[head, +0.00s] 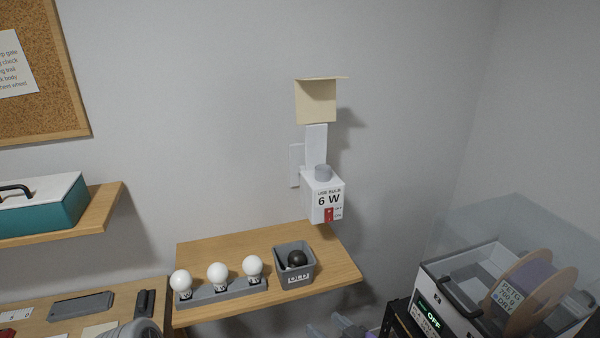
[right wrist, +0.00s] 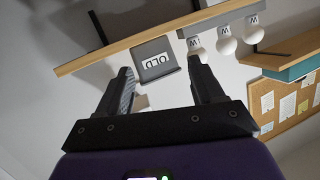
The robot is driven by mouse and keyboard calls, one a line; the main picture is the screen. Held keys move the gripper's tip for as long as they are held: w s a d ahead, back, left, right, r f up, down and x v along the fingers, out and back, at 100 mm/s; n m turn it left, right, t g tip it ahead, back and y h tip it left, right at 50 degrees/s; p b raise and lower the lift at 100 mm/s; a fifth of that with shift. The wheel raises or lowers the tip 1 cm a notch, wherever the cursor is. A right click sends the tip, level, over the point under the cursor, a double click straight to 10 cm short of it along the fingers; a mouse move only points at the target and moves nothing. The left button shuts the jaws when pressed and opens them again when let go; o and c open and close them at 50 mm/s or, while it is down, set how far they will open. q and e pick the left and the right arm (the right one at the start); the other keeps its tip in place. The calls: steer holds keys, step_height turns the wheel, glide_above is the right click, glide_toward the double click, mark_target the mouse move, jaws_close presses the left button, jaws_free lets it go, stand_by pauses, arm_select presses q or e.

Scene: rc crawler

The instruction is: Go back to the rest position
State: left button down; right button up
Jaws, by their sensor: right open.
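My right gripper (head: 340,326) shows at the bottom edge of the head view, low in front of the wooden shelf. In the right wrist view its two dark fingers (right wrist: 158,63) are spread apart with nothing between them. The grey OLD bin (head: 296,277) lies beyond the fingertips, apart from them; it also shows in the right wrist view (right wrist: 156,60). A dark bulb (head: 297,259) sits in the bin. My left gripper cannot be made out.
The shelf (head: 215,246) carries a grey rack (head: 226,291) with three white bulbs. Above is a white "6 W" lamp box (head: 324,199) with a grey top and a tan shade (head: 316,101). A filament dryer (head: 457,298) with a spool stands at right. A teal toolbox (head: 60,210) is at left.

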steer(key=s+d+f+m+g+h, duration=0.1)
steer(key=s+f+m+g+h, duration=0.15)
steer(key=f, duration=0.85)
steer(key=s+d+f+m+g+h, duration=0.1)
steer(key=s+d+f+m+g, duration=0.2)
steer(key=f, duration=0.8)
arm_select(q)
steer(key=shift+s+r, duration=0.1)
steer(key=shift+s, duration=0.15)
arm_select(e)
steer(key=s+f+m+g, duration=0.2)
steer(key=s+f+g, duration=0.4)
steer(key=s+f, duration=0.5)
steer(key=s+h, duration=0.1)
steer(key=s, duration=0.2)
steer(key=shift+a, duration=0.35)
